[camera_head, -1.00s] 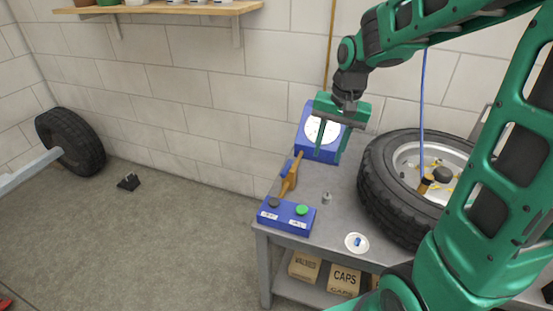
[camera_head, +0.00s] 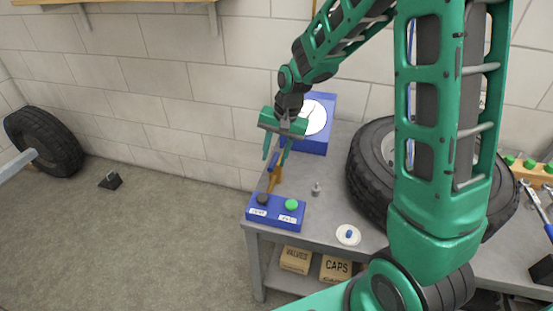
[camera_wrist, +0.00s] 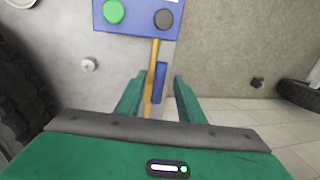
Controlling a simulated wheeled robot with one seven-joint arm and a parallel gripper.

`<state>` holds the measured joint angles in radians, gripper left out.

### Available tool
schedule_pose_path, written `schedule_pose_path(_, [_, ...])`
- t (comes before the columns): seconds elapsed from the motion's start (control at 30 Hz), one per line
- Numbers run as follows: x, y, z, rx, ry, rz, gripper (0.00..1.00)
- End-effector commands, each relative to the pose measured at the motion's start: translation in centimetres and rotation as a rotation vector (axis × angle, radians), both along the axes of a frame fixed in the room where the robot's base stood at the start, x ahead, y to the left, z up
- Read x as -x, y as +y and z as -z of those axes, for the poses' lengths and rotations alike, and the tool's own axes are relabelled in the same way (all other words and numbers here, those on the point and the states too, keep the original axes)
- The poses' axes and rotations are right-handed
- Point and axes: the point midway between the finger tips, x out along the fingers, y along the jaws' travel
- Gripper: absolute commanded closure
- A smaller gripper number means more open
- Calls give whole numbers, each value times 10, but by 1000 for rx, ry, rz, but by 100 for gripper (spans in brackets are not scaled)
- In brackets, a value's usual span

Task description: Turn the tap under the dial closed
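The dial (camera_head: 317,116) is a white round face on a blue box at the back of the bench, partly behind my gripper in the head view. The tap is a blue lever (camera_head: 273,163) on a brass pipe (camera_head: 274,180) between the dial box and the blue button box. In the wrist view the blue lever (camera_wrist: 161,82) lies alongside the brass pipe (camera_wrist: 152,75). My gripper (camera_head: 275,154) is open, pointing down above the tap. In the wrist view its fingers (camera_wrist: 156,93) stand apart with the lever and pipe between them in the picture; contact cannot be told.
The blue button box (camera_head: 275,211) with a dark and a green button sits at the bench's front left corner. A tyre (camera_head: 366,170) stands right of the tap. A small metal part (camera_head: 316,189) and a white dish (camera_head: 348,234) lie on the bench (camera_head: 325,209).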

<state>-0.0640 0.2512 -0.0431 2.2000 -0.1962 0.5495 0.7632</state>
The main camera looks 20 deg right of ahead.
Motion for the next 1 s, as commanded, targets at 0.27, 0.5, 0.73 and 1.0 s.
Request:
schedule_pose_path(0.27, [-2, 3, 20, 0, 0, 0, 65])
schedule_pose_path(0.5, [-2, 3, 21, 1, -1, 0, 65])
schedule_pose_path(0.73, [-2, 3, 20, 1, -1, 0, 100])
schedule_pose_path(1.0, [-2, 3, 20, 3, -1, -16, 100])
